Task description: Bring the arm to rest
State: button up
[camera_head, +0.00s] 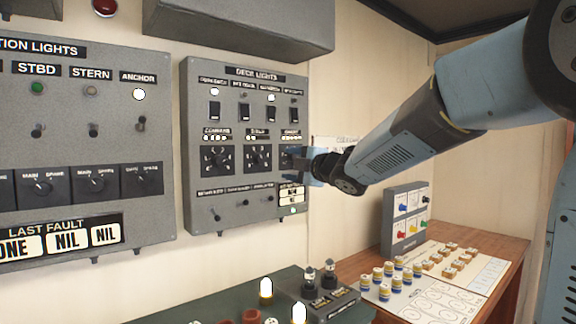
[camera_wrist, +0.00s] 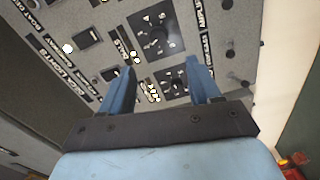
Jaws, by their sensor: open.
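My arm reaches in from the right in the head view, and my gripper (camera_head: 306,165) is at the right side of the grey deck lights panel (camera_head: 262,88). In the wrist view my gripper (camera_wrist: 162,75) shows two blue fingers spread apart. A rotary knob (camera_wrist: 178,84) on a dark plate lies between and beyond the fingertips. Nothing is held between the fingers. I cannot tell whether the fingertips touch the panel. In the head view the gripper partly hides the rightmost rotary knob.
The navigation lights panel (camera_head: 70,150) is on the wall at left. Below, a wooden desk (camera_head: 512,246) bears a small switch box (camera_head: 405,217), a white chart (camera_head: 440,305) and several small bottles. A green-topped console (camera_head: 190,312) with lamps stands at the bottom. A grey box (camera_head: 240,25) overhangs above.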

jog(key=s+d+f+m+g+h, duration=0.1)
jog(key=s+d+f+m+h, duration=0.2)
jog(key=s+d+m+h, duration=0.35)
jog(key=s+d+f+m+g+h, duration=0.1)
jog(key=s+d+f+m+h, duration=0.25)
jog(key=s+d+m, duration=0.45)
jog(key=s+d+f+m+g, duration=0.1)
jog(key=s+f+m+g, duration=0.2)
jog(key=s+f, duration=0.3)
jog(key=s+d+f+m+g, duration=0.1)
jog(key=s+f+m+g, duration=0.3)
jog(key=s, duration=1)
notch_tip(320, 180, down, 3)
jog(key=shift+d+r+m, duration=0.1)
jog(key=shift+d+m, duration=0.05)
jog(key=shift+m, duration=0.5)
jog(key=shift+w, duration=0.1)
